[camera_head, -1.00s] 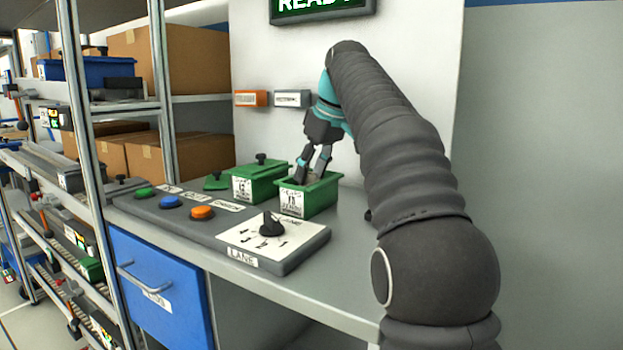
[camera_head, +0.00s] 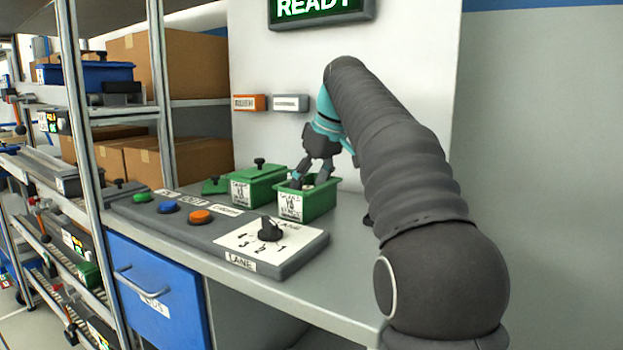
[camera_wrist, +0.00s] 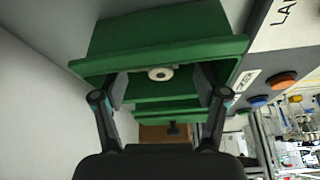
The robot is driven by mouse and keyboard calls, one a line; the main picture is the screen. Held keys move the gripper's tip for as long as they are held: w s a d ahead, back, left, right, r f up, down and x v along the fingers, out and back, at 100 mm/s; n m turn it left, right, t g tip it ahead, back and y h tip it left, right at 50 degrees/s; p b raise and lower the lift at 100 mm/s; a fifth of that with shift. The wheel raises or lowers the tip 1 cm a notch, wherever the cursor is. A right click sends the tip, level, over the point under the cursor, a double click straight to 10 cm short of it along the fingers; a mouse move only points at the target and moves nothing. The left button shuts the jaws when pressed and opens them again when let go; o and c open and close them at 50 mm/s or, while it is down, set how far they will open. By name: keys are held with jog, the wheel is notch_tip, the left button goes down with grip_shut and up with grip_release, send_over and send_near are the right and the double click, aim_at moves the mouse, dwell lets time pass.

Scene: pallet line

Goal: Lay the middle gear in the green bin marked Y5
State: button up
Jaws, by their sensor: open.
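An open green bin (camera_head: 320,200) stands on the grey counter, with a white label on its front that is too blurred to read surely. My gripper (camera_head: 311,176) points down at the bin's mouth, its fingers spread. In the wrist view, a small pale round gear (camera_wrist: 160,73) with a dark centre hole lies inside the green bin (camera_wrist: 165,50). The open fingers of my gripper (camera_wrist: 161,84) are on either side of the gear, apart from it. In the head view only a pale bit shows inside the bin.
A lidded green bin (camera_head: 258,186) stands close at the left, with a green lid (camera_head: 216,185) beyond it. A control panel (camera_head: 225,230) with coloured buttons and a lane knob (camera_head: 270,230) lies in front. A wall stands behind; shelves with boxes (camera_head: 192,70) are at the left.

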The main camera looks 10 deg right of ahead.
jog(key=shift+v, duration=3.8)
